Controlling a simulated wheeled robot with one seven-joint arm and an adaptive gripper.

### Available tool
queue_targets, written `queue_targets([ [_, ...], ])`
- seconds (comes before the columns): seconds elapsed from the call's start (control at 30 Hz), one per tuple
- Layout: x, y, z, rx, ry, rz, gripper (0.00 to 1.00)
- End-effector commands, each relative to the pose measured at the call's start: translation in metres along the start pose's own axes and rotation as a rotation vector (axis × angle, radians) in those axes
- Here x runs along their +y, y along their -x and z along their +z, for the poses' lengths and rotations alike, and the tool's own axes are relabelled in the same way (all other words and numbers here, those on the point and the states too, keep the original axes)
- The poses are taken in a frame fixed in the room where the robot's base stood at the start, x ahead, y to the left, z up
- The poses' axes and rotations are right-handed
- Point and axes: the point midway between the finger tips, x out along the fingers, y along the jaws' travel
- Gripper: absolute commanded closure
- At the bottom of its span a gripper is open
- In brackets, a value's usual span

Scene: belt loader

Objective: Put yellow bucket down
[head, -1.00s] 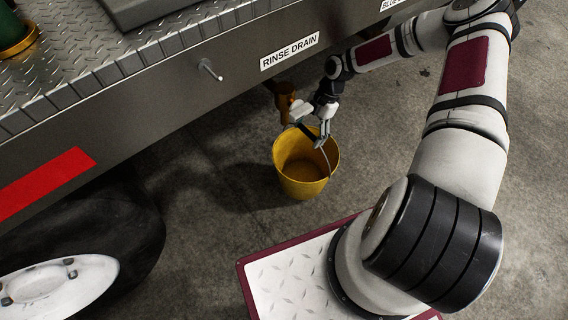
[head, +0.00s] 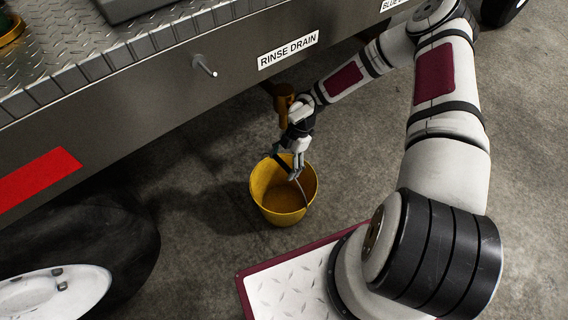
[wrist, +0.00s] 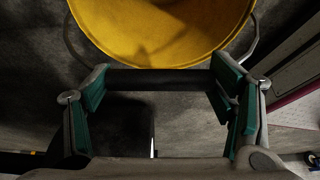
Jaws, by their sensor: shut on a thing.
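The yellow bucket (head: 272,216) hangs upright below my gripper (head: 296,172) in the head view, close over the concrete floor. I cannot tell whether its base touches the floor. In the wrist view, the bucket (wrist: 160,35) fills the top middle, its inside bare. Its wire handle has a black grip bar (wrist: 158,80) that lies across between my green-padded fingers. My gripper is shut on this handle, above the bucket's rim.
The grey vehicle side marked RINSE DRAIN (head: 288,50) runs along the left and top. A brown drain pipe (head: 284,100) hangs behind my gripper. A black tyre (head: 125,245) stands at lower left. Floor left of the bucket is clear but shadowed.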

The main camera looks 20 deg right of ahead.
Motion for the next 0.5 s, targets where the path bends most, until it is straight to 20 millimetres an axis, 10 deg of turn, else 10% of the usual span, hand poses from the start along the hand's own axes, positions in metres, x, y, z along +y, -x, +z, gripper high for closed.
queue_targets([
  [0.27,0.0004,-0.0014,0.0011,0.0,0.0,0.001,0.85],
  [0.3,0.0001,-0.0013,0.0012,0.0,-0.001,0.0,0.17],
  [0.5,0.0,-0.001,0.0011,0.0,-0.001,0.0,0.04],
])
